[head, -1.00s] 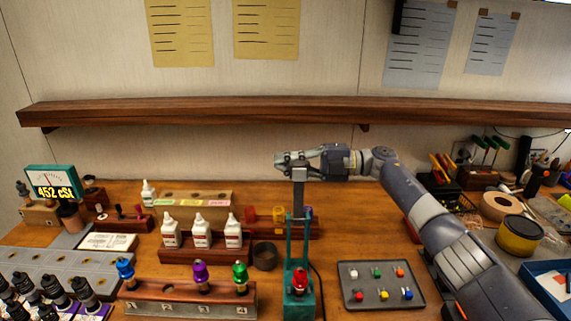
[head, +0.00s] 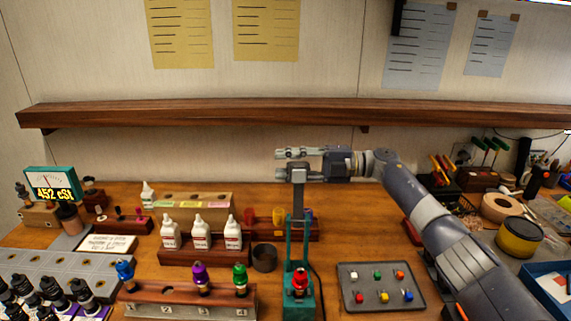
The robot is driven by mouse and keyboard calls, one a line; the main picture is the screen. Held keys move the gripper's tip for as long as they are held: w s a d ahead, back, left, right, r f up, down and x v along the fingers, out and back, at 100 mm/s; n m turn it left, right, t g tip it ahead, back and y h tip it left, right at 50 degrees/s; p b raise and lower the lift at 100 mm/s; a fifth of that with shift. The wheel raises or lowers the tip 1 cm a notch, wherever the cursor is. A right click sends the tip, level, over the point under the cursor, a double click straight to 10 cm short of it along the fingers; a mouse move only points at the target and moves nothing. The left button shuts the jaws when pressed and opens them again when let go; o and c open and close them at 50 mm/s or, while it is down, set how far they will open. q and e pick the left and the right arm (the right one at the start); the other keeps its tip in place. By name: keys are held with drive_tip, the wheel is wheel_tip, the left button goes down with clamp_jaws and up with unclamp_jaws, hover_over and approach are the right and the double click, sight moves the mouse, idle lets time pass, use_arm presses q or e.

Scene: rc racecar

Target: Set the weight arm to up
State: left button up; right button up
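The weight arm (head: 298,205) is a grey bar standing upright from the top of a teal stand (head: 290,268). A red-topped piece (head: 300,283) sits at the base of the stand. My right gripper (head: 282,165) comes in from the right at the top of the weight arm. Its two fingers point left and are apart, one above the other, with a gap between them. The lower finger overlaps the top of the bar in the picture; I cannot tell whether they touch. My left gripper is not in view.
A wooden rack (head: 190,300) with colored plugs and white bottles (head: 201,233) stand left of the stand. A dark cup (head: 265,257) is close beside it. A grey tray (head: 381,286) of colored pieces lies to the right. A wooden shelf (head: 200,116) runs above.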

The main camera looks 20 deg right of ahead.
drive_tip(key=v, duration=1.1)
drive_tip(key=shift+d, duration=0.3)
